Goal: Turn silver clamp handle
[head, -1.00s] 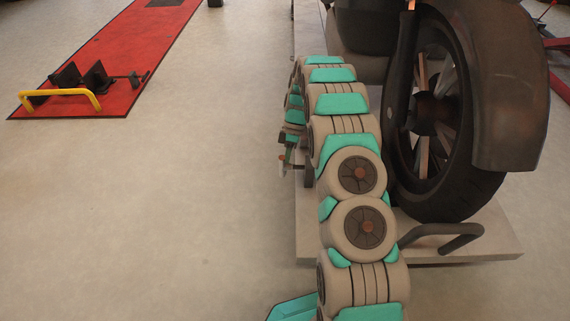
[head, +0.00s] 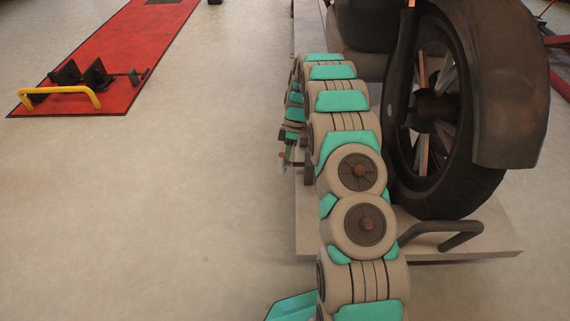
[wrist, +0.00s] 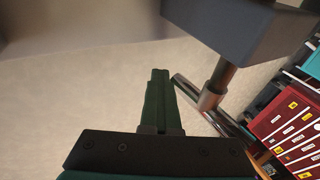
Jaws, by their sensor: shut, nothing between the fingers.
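The silver clamp handle (wrist: 188,90) shows in the wrist view as a slanted metal rod. It joins a brownish shaft (wrist: 220,78) that comes down from a dark grey block (wrist: 240,30). My gripper (wrist: 159,75) is shut and empty, its green fingers together just left of the handle's upper-left end. I cannot tell whether they touch it. In the head view my arm hides most of my gripper and the clamp beside the grey lift platform.
A motorcycle wheel (head: 440,120) stands on the grey lift platform (head: 460,248), right of my arm. A dark bar (head: 462,238) sticks up at its front. A red lift (head: 125,60) lies at the left, with clear floor between. A red drawer cabinet (wrist: 295,120) shows at the wrist view's right.

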